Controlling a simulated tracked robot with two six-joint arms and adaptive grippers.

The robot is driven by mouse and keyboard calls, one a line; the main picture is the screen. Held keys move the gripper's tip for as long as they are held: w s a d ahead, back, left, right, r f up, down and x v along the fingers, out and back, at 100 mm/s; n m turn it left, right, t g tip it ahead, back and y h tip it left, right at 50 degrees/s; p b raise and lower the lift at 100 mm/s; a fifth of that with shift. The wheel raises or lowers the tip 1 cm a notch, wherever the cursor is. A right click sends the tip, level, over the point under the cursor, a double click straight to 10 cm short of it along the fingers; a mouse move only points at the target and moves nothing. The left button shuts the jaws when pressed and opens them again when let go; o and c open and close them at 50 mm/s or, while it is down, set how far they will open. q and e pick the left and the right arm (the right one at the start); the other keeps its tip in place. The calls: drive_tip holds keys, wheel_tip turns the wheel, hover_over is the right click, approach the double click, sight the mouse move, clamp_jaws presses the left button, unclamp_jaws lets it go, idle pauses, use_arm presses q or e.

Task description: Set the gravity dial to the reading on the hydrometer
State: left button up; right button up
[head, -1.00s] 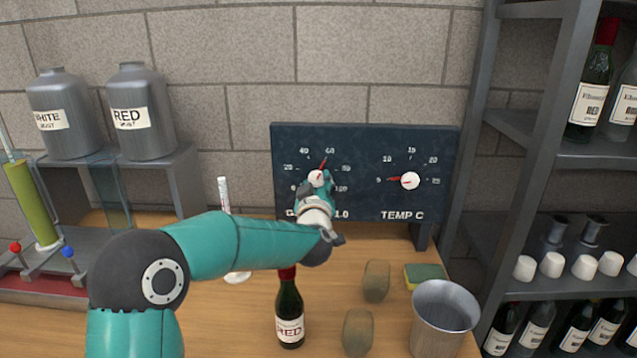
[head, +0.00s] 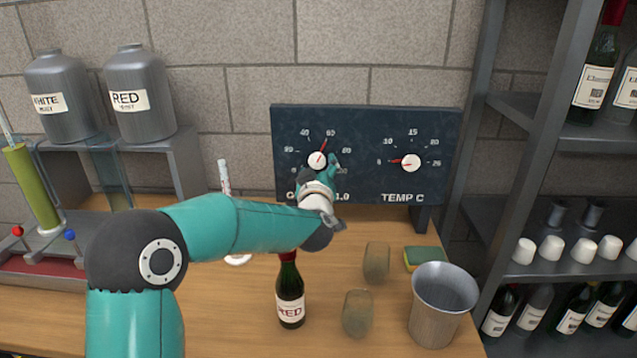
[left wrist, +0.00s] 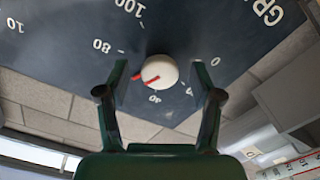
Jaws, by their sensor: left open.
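The gravity dial's white knob (head: 317,161) is on the left of the dark board (head: 365,125). Its red pointer leans up and right, close to the 60 mark. My left gripper (head: 327,170) is in front of the knob's lower right and hides part of the scale and the label. In the left wrist view, its fingers (left wrist: 160,88) are open on either side of the knob (left wrist: 161,71), with gaps on both sides. The hydrometer's stem (head: 5,125) rises from a green-filled jar (head: 33,190) at far left; its reading is too small to tell. My right gripper is out of view.
The temperature dial (head: 411,163) is right of the gravity dial, pointer near 5. A white upright stick (head: 224,178) stands behind my arm.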

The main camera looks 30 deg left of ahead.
use_arm(q)
drive_tip(key=v, duration=1.1)
drive_tip(key=shift+d, duration=0.2)
drive_tip(key=shift+s+f, duration=0.1)
drive_tip(key=shift+s, duration=0.05)
